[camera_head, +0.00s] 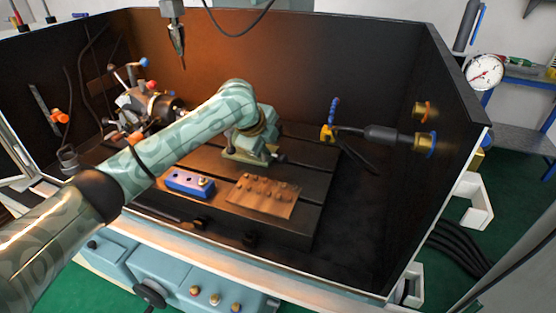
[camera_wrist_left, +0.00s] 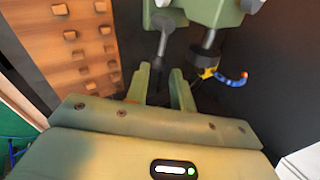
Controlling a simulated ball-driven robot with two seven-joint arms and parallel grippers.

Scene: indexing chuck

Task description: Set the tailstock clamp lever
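The green tailstock (camera_head: 243,153) stands on the dark machine table in the head view, partly covered by my left arm. Its green body (camera_wrist_left: 212,9) fills the top of the left wrist view. A dark lever (camera_wrist_left: 162,42) comes down from it, its lower end close to the fingertips. My left gripper (camera_wrist_left: 161,72) has its fingers apart, with a gap on both sides of the lever's end; I cannot tell whether they touch it. My right gripper does not show.
A second rod with a black knob (camera_wrist_left: 206,57) hangs beside the lever. A copper plate with several blocks (camera_head: 264,196) and a blue block (camera_head: 188,182) lie in front. A yellow-and-blue fitting (camera_head: 328,132) is at right. Dark enclosure walls (camera_head: 390,70) surround the table.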

